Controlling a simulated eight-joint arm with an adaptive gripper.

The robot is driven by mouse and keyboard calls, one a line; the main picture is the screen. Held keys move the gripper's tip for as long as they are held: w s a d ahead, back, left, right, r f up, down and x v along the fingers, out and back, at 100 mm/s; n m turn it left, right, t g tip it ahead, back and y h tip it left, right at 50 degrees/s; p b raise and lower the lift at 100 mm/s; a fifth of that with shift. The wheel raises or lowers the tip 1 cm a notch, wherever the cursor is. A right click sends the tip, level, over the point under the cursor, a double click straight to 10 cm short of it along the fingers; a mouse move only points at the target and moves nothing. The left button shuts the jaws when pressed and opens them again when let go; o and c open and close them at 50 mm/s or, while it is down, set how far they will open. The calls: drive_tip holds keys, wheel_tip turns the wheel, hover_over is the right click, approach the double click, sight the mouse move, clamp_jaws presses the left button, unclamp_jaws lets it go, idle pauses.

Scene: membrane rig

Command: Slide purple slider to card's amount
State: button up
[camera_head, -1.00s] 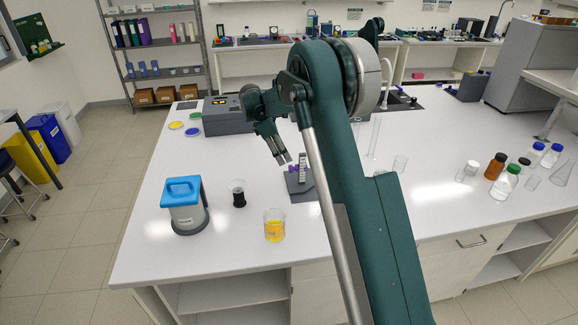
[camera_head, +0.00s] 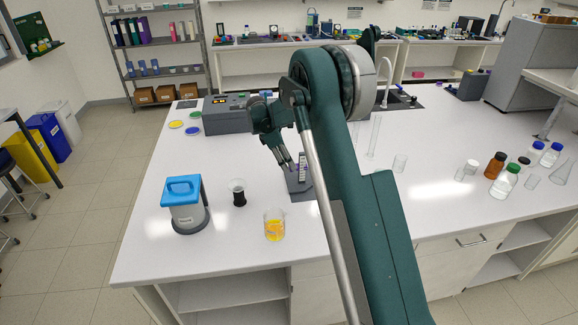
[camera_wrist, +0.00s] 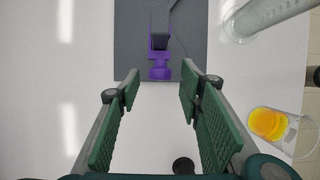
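The purple slider (camera_wrist: 159,66) shows in the wrist view at the top middle, on a dark grey base plate (camera_wrist: 190,62). Its knob lies ahead of and between my fingertips, apart from both. My gripper (camera_wrist: 157,88) is open and empty. In the head view my gripper (camera_head: 289,167) points down right beside the slider stand (camera_head: 302,185), whose upright strip has small markings too small to read. The purple part is mostly hidden by my fingers there. I cannot make out a card with an amount.
A beaker of yellow-orange liquid (camera_head: 274,228) stands in front of the stand, and also shows in the wrist view (camera_wrist: 269,124). A glass with dark contents (camera_head: 238,195) and a blue-topped device (camera_head: 184,208) stand to the left. A grey instrument (camera_head: 226,115) is behind.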

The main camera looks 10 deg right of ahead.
drive_tip(key=shift+x, duration=1.15)
clamp_jaws()
drive_tip(key=shift+f+b, duration=1.25)
drive_tip(key=shift+f, duration=1.15)
unclamp_jaws()
drive_tip(key=shift+r, duration=0.1)
drive_tip(key=v, duration=1.2)
